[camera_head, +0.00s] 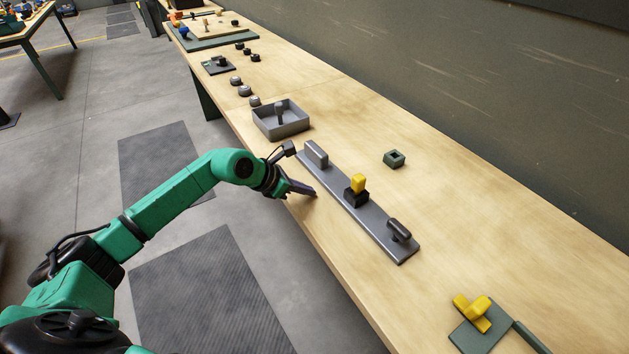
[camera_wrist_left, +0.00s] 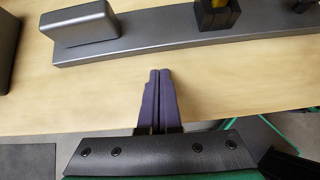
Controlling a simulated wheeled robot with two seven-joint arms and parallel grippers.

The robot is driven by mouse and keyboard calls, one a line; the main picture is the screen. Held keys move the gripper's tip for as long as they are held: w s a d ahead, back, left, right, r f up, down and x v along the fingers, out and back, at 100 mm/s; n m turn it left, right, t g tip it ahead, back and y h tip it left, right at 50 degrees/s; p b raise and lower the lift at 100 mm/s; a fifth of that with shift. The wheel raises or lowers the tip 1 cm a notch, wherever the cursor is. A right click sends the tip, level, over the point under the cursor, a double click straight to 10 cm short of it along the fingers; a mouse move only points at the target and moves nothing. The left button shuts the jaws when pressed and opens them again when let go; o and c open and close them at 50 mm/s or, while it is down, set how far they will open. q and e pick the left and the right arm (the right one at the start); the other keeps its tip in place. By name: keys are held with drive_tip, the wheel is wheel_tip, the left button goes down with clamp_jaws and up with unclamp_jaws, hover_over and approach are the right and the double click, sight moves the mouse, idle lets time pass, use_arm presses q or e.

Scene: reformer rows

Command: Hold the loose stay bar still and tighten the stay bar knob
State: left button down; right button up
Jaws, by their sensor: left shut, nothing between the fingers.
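A long grey plate (camera_head: 373,218) lies on the bench. It carries a rounded grey block (camera_head: 316,154) at its far end, a black holder (camera_head: 356,197) with a yellow piece (camera_head: 358,183) in the middle, and a black knob-like part (camera_head: 398,230) at its near end. I cannot tell which of these is the stay bar and which its knob. My left gripper (camera_head: 314,193) is shut and empty, left of the plate and apart from it. In the left wrist view the fingers (camera_wrist_left: 159,72) point at the bare wood before the plate (camera_wrist_left: 145,50). My right gripper is out of view.
A grey tray (camera_head: 268,132) with an upright peg stands beyond the plate. A small dark green square block (camera_head: 394,159) lies to its right. A yellow cross-shaped part (camera_head: 473,312) sits on a green plate (camera_head: 468,339) at the near right. The wood between is clear.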

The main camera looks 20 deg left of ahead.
sight(327, 185)
use_arm(q)
drive_tip(key=shift+w+d, duration=1)
drive_tip(key=shift+d, duration=0.05)
drive_tip(key=shift+a, duration=0.1)
drive_tip(key=shift+w, duration=0.15)
drive_tip(key=shift+w+d+b, duration=0.4)
drive_tip(key=shift+w+d, duration=0.35)
drive_tip(key=shift+d, duration=0.1)
drive_tip(key=shift+s+a+f, duration=0.1)
drive_tip(key=shift+a, duration=0.05)
